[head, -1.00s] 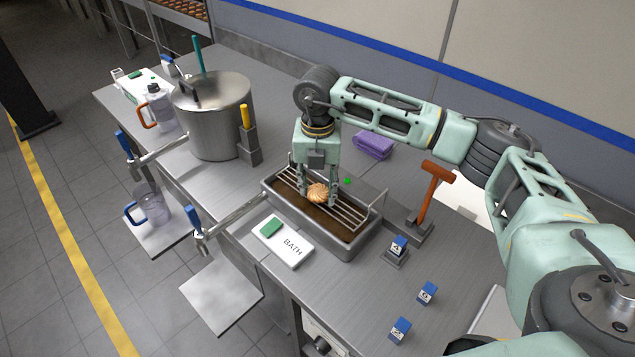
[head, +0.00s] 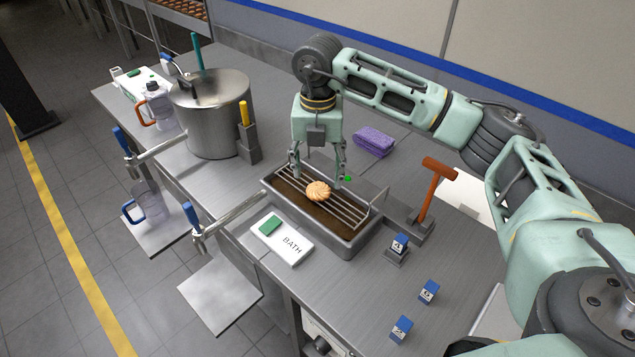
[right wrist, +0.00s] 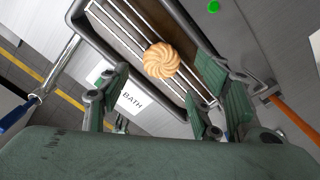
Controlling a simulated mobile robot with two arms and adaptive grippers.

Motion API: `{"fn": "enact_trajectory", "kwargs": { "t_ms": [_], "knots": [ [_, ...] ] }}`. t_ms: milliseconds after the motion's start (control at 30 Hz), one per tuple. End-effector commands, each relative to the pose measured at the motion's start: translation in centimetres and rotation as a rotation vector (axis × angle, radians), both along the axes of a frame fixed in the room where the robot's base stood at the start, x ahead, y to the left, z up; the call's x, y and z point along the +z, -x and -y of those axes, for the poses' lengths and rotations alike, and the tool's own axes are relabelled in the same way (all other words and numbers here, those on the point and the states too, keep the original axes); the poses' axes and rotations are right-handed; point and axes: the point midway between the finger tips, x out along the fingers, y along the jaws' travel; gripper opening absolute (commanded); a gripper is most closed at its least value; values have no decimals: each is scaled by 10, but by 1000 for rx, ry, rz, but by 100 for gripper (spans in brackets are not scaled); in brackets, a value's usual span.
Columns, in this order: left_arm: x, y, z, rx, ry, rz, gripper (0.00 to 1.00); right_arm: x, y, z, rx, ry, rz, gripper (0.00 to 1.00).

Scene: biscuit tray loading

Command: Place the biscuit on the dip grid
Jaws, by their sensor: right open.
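The biscuit (head: 318,191), round and golden with a swirled top, lies on the wire bars of the dip grid (head: 345,210). The grid sits in a grey steel bath (head: 347,247) of brown liquid. My right gripper (head: 319,174) is open and empty, just above and behind the biscuit, with its fingers apart from it. In the right wrist view the biscuit (right wrist: 161,61) lies on the bars beyond the spread fingers (right wrist: 160,100). My left gripper is not in view.
A lidded steel pot (head: 212,120) is at left, a purple cloth (head: 374,142) behind. An orange-handled tool (head: 434,190) and small blue-topped blocks (head: 428,291) are at right.

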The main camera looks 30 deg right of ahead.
Motion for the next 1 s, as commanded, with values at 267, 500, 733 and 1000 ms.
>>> {"fn": "enact_trajectory", "kwargs": {
  "t_ms": [267,500,733,1000],
  "knots": [
    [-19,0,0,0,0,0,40,55,0,0,0,0,2,58],
    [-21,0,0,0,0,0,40,75,0,0,0,0,0,58],
    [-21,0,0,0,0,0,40,76,0,0,0,0,-1,58],
    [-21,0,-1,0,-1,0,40,76,0,0,0,0,-1,58]
  ]
}}
